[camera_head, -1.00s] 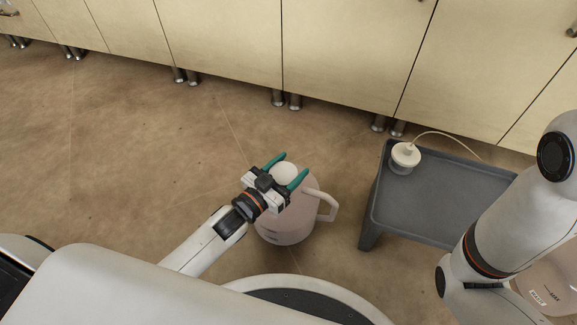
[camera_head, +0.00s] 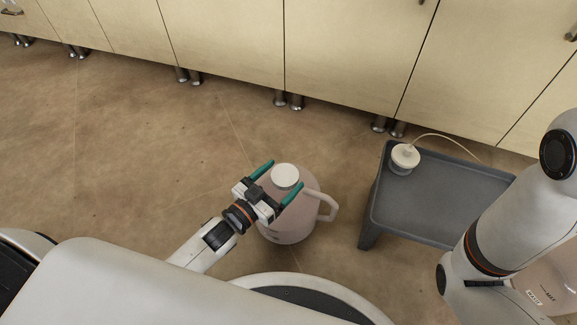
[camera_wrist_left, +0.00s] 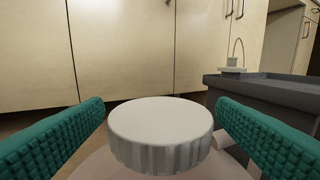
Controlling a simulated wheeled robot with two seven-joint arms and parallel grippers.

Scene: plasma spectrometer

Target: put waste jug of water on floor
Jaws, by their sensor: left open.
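A pinkish translucent jug (camera_head: 290,215) with a handle on its right side stands upright on the floor (camera_head: 130,150). Its round white cap (camera_head: 285,177) is on top and also shows in the left wrist view (camera_wrist_left: 160,135). My left gripper (camera_head: 286,174) is open, with teal fingers on either side of the cap and a gap to each. A second pinkish jug (camera_head: 548,282) with a label shows partly at the lower right, behind my right arm. My right gripper is not visible.
A grey low table or cart (camera_head: 430,210) stands right of the floor jug. A white cap with a tube (camera_head: 404,157) rests on its far left corner. Cream cabinets (camera_head: 340,50) on metal legs line the back. Floor to the left is clear.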

